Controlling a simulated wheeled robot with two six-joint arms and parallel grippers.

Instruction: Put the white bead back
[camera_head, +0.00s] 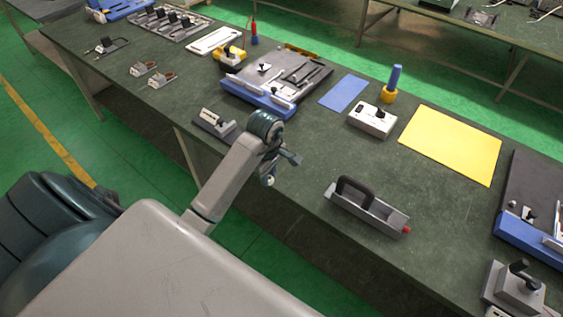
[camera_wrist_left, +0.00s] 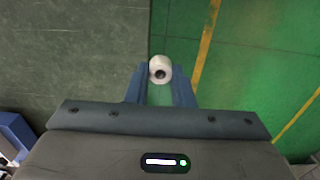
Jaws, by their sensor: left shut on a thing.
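The left wrist view shows green floor and the bench top beyond the bead. My right gripper is not in view.
A grey tray with a black handle (camera_head: 367,206) lies near the bench's front edge. A blue-edged fixture board (camera_head: 275,80), a white box (camera_head: 372,121) and a yellow sheet (camera_head: 450,144) lie farther back. A small grey fixture (camera_head: 214,123) stands near the edge. Bare bench lies around the gripper's right.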

